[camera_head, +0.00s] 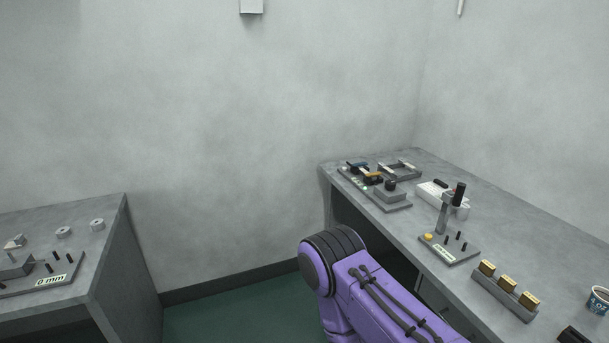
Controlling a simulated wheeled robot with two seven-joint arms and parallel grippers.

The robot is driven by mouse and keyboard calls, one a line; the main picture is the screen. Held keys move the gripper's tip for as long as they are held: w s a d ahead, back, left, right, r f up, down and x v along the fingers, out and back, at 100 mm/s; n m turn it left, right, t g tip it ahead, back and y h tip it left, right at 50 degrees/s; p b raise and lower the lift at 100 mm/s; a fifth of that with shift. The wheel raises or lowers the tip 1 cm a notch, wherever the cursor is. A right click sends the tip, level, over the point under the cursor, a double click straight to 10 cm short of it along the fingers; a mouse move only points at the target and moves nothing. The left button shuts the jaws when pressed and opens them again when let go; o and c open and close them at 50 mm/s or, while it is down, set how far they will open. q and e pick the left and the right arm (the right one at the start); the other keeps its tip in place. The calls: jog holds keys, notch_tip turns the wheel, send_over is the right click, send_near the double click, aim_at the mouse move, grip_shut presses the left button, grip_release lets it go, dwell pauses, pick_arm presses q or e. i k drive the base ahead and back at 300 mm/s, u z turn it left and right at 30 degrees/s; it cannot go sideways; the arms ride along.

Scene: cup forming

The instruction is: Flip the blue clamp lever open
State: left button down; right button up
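A clamp fixture (391,201) with a grey base stands at the far left corner of the right-hand bench. On it are a small dark blue-looking lever (357,165) and an orange-yellow lever (372,174). Both are small, and I cannot tell whether the blue one is open or closed. A black knob (391,184) sits on a grey block at its front. Neither gripper is in view. A purple arm link of mine fills the lower middle, in front of the bench's left side.
The right-hand bench (560,245) also holds a white device (436,194), a stand with a black-topped post (459,194), a rack of brass blocks (508,285) and a cup (599,300). A left-hand bench (100,262) carries a gauge plate (40,283). Green floor (235,315) lies between.

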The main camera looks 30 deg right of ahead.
aim_at(358, 164)
jog(key=z, duration=0.2)
jog(key=i, duration=1.9)
jog(key=z, duration=1.55)
jog(key=i, duration=0.95)
jog(key=z, duration=1)
